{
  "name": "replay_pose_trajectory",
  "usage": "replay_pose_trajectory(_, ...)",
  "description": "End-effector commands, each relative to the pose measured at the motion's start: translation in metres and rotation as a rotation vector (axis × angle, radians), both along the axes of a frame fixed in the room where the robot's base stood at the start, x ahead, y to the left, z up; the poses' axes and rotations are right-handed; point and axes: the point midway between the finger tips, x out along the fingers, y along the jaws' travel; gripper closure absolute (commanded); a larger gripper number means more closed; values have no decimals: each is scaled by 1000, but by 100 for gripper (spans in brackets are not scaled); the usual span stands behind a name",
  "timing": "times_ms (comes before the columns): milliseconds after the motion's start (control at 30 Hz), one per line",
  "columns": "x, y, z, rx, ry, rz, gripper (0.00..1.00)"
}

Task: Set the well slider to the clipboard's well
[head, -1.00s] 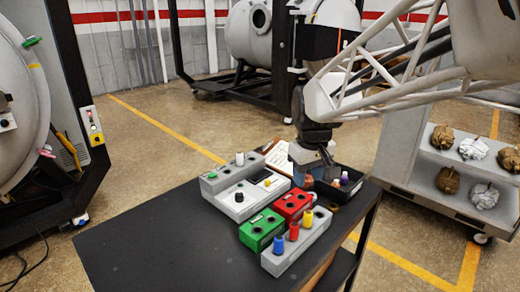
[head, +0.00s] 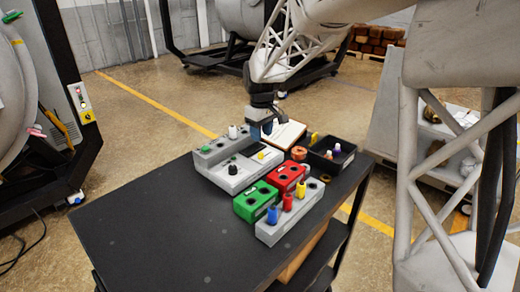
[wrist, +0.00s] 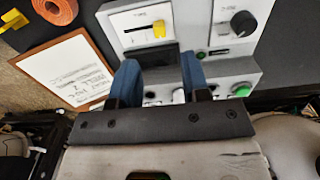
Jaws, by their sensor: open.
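The grey control panel (head: 225,179) stands on the table. Its yellow slider knob (wrist: 159,29) sits near the right end of a slot in the wrist view; it also shows in the head view (head: 261,156). The clipboard (wrist: 62,72) lies left of the panel in the wrist view, with a handwritten sheet whose words I cannot read surely; it also shows in the head view (head: 286,135). My gripper (head: 262,131) is open and empty above the panel's rear part. Its blue fingers (wrist: 160,68) stand apart, short of the slider knob.
A black dial (wrist: 243,23) and a green button (wrist: 241,90) are on the panel. A white knob (head: 233,131) stands close left of my gripper. Red (head: 292,170) and green (head: 243,205) blocks, a black bin (head: 345,164) and an orange roll (wrist: 57,9) are nearby. The table's front left is clear.

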Motion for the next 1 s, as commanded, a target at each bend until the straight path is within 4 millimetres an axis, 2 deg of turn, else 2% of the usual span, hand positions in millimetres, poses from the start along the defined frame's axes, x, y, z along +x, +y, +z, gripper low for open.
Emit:
replay_pose_trajectory(567,4,2,-5,-1,2,8,57)
replay_pose_trajectory(767,4,2,-19,-1,5,8,57)
replay_pose_trajectory(1000,4,2,-46,-1,4,8,57)
